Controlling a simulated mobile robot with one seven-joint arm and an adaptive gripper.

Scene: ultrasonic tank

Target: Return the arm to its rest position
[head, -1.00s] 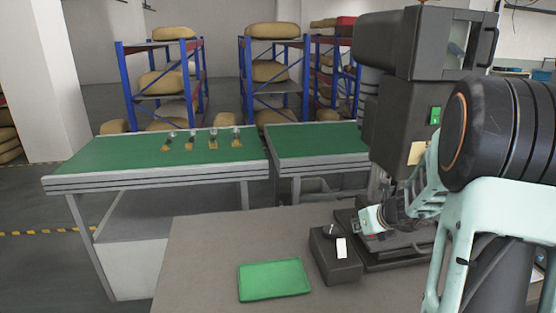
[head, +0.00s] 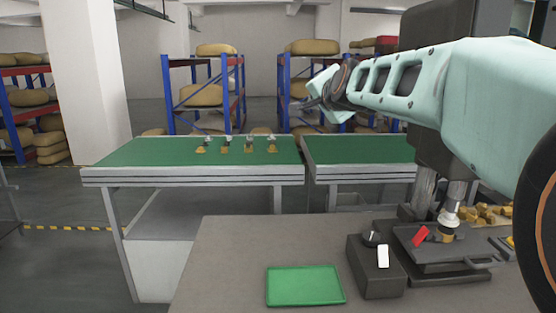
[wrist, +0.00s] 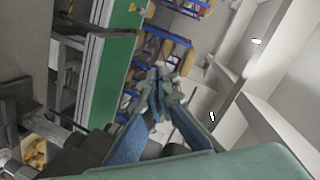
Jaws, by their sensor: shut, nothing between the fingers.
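My arm reaches across the upper right of the head view, with my gripper (head: 318,92) raised in the air in front of the blue shelving. In the wrist view my gripper (wrist: 159,88) has its fingers together and nothing between them. It is well clear of the workbench (head: 225,265) and of the machine (head: 425,185) at the right. My arm hides the upper part of the machine.
A green tray (head: 305,287) and a dark control box (head: 374,272) are on the workbench. Several small parts stand on the green-topped table (head: 150,151). Blue racks (head: 166,95) hold sacks behind.

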